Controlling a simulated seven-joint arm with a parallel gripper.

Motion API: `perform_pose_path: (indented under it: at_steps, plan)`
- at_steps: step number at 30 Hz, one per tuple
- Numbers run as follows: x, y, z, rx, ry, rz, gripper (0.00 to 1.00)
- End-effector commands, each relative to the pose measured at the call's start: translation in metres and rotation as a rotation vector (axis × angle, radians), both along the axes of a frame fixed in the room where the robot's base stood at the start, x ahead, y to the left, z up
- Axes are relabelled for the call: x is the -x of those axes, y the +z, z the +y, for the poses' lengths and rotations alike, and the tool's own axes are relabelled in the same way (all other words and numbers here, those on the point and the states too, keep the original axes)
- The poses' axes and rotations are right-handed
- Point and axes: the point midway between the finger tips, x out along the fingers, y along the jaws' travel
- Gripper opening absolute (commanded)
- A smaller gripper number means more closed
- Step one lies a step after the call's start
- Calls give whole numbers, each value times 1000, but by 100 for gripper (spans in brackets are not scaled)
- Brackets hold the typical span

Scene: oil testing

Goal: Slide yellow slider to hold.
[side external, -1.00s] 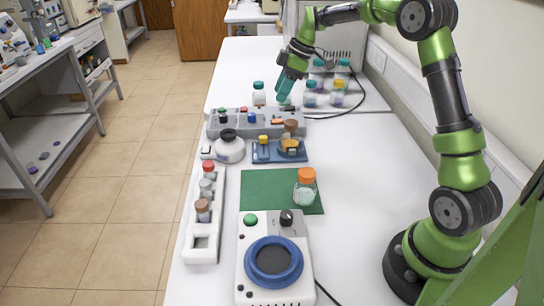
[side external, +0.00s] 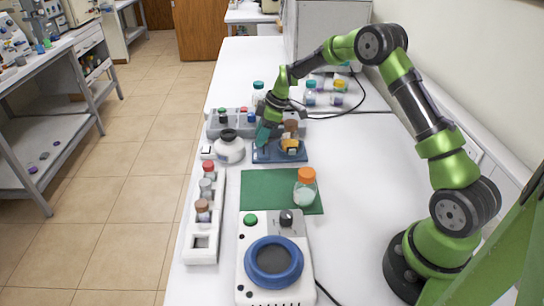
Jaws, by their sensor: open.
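The blue fixture (side external: 270,157) stands near the middle of the table. A small yellow piece on its left part is now hidden behind my gripper (side external: 263,140). A yellow-orange block (side external: 289,143) shows on the fixture's right part, in front of a brown-capped bottle (side external: 290,127). My gripper is open, pointing down over the left part of the fixture, with its teal fingers close to the hidden yellow piece. I cannot tell whether they touch it.
A white round flask (side external: 229,148) stands just left of the fixture. A grey rack (side external: 215,129) lies behind. An orange-capped jar (side external: 305,190) stands on the green mat (side external: 260,195) in front. The table to the right is clear.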

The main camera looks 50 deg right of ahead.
Motion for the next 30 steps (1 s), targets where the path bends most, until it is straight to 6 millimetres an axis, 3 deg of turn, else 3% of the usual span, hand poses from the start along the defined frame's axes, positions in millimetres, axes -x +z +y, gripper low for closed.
perform_pose_path:
  at_steps: [7,16,25,30]
  plan:
    - [0,-1,0,0,0,0,47]
    - [0,0,0,-1,0,1,1]
    - [1,0,1,-1,0,1,0]
    - [14,0,14,-1,1,1,0]
